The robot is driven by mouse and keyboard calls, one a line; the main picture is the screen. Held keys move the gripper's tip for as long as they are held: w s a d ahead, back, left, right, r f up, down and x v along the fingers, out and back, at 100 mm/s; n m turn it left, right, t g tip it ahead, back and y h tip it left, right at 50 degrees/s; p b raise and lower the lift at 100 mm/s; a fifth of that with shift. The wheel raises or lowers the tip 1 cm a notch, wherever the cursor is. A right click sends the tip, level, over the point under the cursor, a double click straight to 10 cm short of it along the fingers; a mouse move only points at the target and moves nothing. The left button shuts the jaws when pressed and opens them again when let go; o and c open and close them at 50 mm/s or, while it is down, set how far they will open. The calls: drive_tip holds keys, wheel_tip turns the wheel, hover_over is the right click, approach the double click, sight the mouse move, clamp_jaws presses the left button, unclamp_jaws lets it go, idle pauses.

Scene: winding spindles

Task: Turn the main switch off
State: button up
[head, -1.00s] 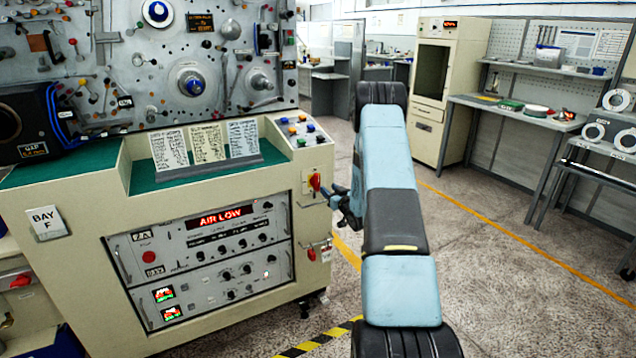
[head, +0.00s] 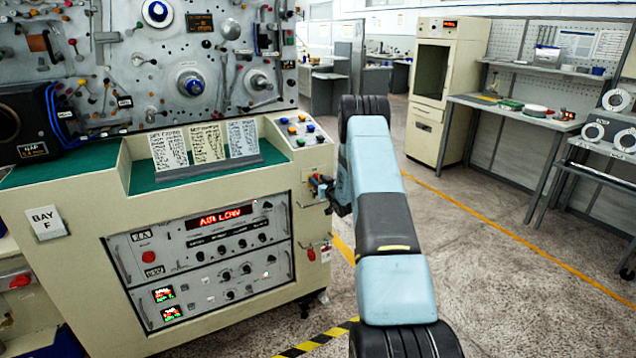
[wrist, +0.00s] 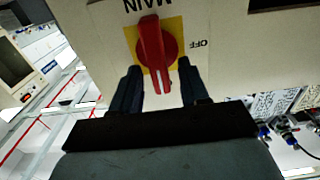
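The main switch is a red rotary handle (wrist: 155,45) on a yellow plate (wrist: 135,32), on the cream side panel of the Bay F cabinet. In the wrist view its handle points down the picture, toward my gripper. "MAIN" is printed upside down above it and "OFF" to its right. My gripper (wrist: 159,67) is open, one dark finger on each side of the handle, with a visible gap on both sides. In the head view my gripper (head: 324,187) is at the cabinet's right side and largely covers the switch.
The cabinet's front panel (head: 210,255) has a lit "AIR LOW" display. A red item with a tag (head: 325,252) hangs below the switch. Coloured buttons (head: 300,128) lie on the top above it. Open floor (head: 480,270) spreads to the right.

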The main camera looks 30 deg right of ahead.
clamp_jaws()
drive_tip(key=shift+a, duration=0.15)
drive_tip(key=shift+n, duration=0.3)
drive_tip(key=n, duration=0.2)
drive_tip(key=a+n, duration=0.1)
drive_tip(key=n, duration=0.5)
drive_tip(key=shift+a+f, duration=0.2)
drive_tip(key=shift+f, duration=0.1)
drive_tip(key=n, duration=0.3)
drive_tip(key=shift+a+f+n, duration=0.2)
drive_tip(key=shift+f+n, duration=0.05)
drive_tip(key=shift+n, duration=0.15)
drive_tip(key=shift+a+f+n, duration=0.1)
drive_tip(key=shift+f+n, duration=0.2)
drive_tip(key=shift+n, duration=1.1)
drive_tip(key=shift+a+f+n, duration=0.1)
drive_tip(key=shift+f+n, duration=0.15)
drive_tip(key=shift+n, duration=1.15)
